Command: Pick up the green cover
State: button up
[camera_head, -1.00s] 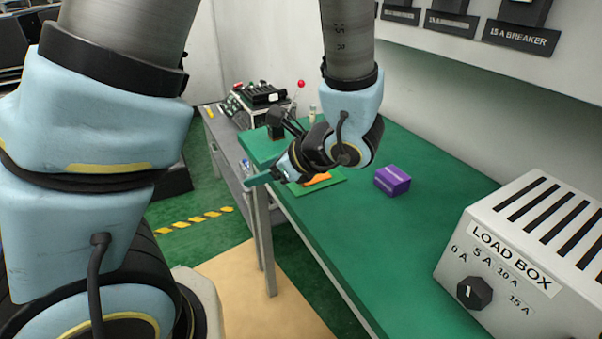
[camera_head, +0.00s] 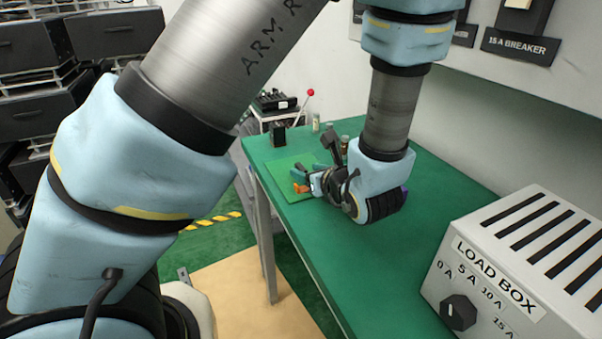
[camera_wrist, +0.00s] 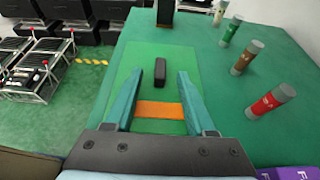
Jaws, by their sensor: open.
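The green cover (camera_wrist: 150,60) looks to be the flat, lighter green panel lying on the green table; it also shows in the head view (camera_head: 283,172). A black block (camera_wrist: 160,72), like a handle, stands up from its middle. An orange strip (camera_wrist: 160,110) shows on the panel nearer to me. My gripper (camera_wrist: 160,74) is open and empty, its teal fingers pointing at the panel and spread to either side of the block in the picture. I cannot tell the height left between fingertips and panel. In the head view my gripper (camera_head: 300,176) partly hides the panel.
Several labelled cylinders stand to the right, including a red one (camera_wrist: 270,100) and a brown one (camera_wrist: 246,57). A purple block (camera_wrist: 295,173) is at the bottom right corner. The load box (camera_head: 525,270) stands at the table's near right. The table's middle (camera_head: 330,250) is clear.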

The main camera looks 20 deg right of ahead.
aim_at(302, 167)
jog(key=p+x, duration=0.1)
jog(key=x, duration=0.3)
jog(key=shift+w, duration=0.2)
jog(key=shift+c, duration=0.2)
grip_shut()
